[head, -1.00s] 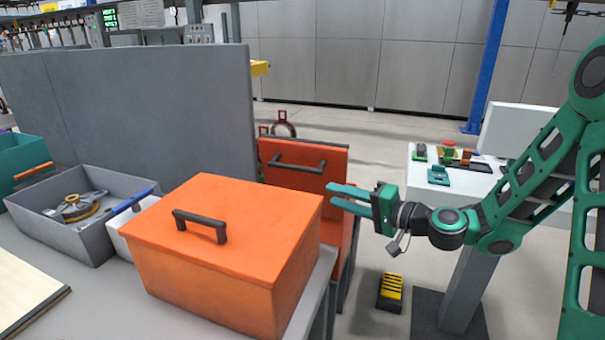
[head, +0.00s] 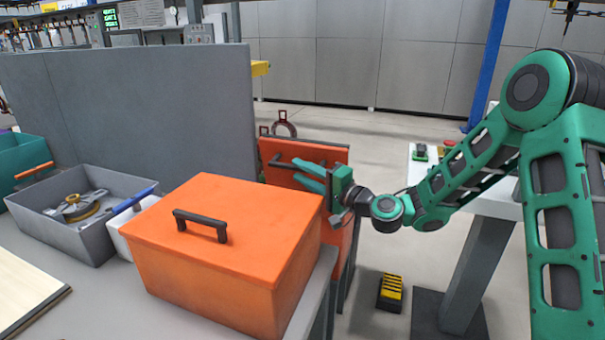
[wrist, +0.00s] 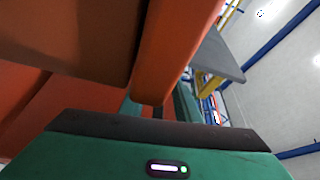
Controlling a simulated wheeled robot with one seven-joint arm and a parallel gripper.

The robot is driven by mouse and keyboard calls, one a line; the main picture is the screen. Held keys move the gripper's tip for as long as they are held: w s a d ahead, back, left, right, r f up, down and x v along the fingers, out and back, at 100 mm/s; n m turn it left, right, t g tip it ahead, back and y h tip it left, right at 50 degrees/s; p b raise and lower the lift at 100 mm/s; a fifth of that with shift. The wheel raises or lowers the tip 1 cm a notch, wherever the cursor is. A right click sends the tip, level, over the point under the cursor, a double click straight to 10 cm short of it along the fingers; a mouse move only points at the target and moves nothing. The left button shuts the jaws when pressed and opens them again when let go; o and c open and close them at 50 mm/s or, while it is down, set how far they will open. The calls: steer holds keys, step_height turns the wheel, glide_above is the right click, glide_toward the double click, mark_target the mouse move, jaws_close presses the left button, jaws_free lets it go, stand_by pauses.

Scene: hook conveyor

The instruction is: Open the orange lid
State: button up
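The orange lid (head: 255,218) lies flat and closed on an orange box (head: 215,290) on the grey bench. A dark bar handle (head: 201,224) stands on the lid's left half. My green gripper (head: 297,170) is just beyond the lid's far right corner, its two fingers apart and pointing left. Nothing shows between the fingers in the head view; I cannot tell whether they touch the lid. In the wrist view, orange surfaces fill the upper left, and an orange edge (wrist: 172,50) comes down close to the fingers, which are partly hidden.
An orange panel (head: 335,155) with a dark handle stands upright behind my gripper. A grey bin (head: 95,245) with metal parts and a tall grey divider (head: 130,110) are left of the box. A white table (head: 480,202) stands right.

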mark_target(303, 156)
steer(key=shift+w+a, duration=0.35)
steer(key=shift+a, duration=0.05)
jaws_close()
steer(key=shift+w+d+r, duration=0.3)
steer(key=shift+w+r, duration=0.05)
steer(key=shift+w, duration=0.45)
steer(key=shift+w+d+r, duration=0.3)
steer(key=shift+w, duration=0.45)
steer(key=shift+w+d+r, duration=0.3)
steer(key=shift+w+r, duration=0.05)
steer(key=shift+w, duration=0.45)
